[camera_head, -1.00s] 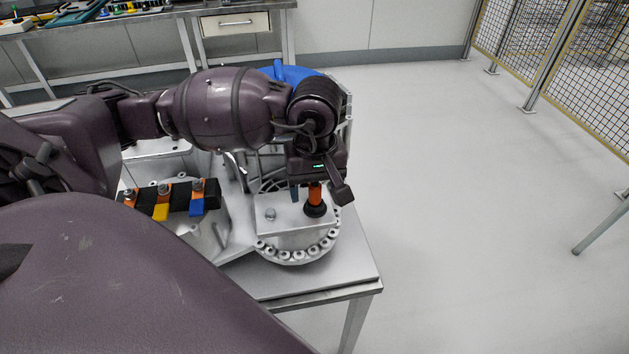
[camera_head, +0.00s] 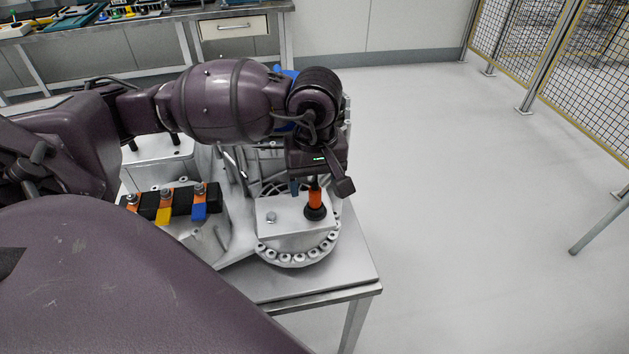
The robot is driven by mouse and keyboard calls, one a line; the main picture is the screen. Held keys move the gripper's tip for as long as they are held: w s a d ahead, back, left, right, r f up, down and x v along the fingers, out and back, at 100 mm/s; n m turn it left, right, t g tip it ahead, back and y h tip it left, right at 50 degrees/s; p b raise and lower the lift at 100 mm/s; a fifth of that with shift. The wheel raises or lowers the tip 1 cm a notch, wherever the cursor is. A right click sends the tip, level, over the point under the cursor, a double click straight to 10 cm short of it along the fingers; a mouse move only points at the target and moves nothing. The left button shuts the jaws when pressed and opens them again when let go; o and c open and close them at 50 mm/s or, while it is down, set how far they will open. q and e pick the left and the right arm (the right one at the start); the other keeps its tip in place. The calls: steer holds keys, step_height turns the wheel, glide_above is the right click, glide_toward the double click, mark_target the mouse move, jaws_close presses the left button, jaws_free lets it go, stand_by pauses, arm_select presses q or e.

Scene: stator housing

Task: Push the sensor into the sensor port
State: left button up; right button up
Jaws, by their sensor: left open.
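The sensor (camera_head: 315,199), with an orange body and a wide black base, stands upright on the flat top plate of the grey stator housing (camera_head: 285,223). The port itself is hidden beneath the black base, so I cannot tell how deep the sensor sits. My left gripper (camera_head: 307,186) is open and points down just above the sensor. One dark finger shows left of the sensor's top. The other finger is hard to make out. My right gripper is not in view.
The metal table (camera_head: 352,262) has a bare right corner. A workbench (camera_head: 180,14) stands behind. The floor to the right is clear up to a mesh fence (camera_head: 590,75).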

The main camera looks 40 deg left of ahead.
arm_select(q)
steer(key=shift+r, duration=0.35)
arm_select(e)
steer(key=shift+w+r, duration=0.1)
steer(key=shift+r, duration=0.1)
arm_select(q)
step_height(320, 180, up, 2)
steer(key=shift+r, duration=0.1)
step_height(320, 180, up, 9)
steer(key=p, duration=0.1)
steer(key=shift+f, duration=0.2)
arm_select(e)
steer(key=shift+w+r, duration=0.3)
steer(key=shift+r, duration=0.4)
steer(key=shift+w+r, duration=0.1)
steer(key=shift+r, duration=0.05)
arm_select(q)
steer(key=shift+s, duration=0.1)
stand_by(0.4)
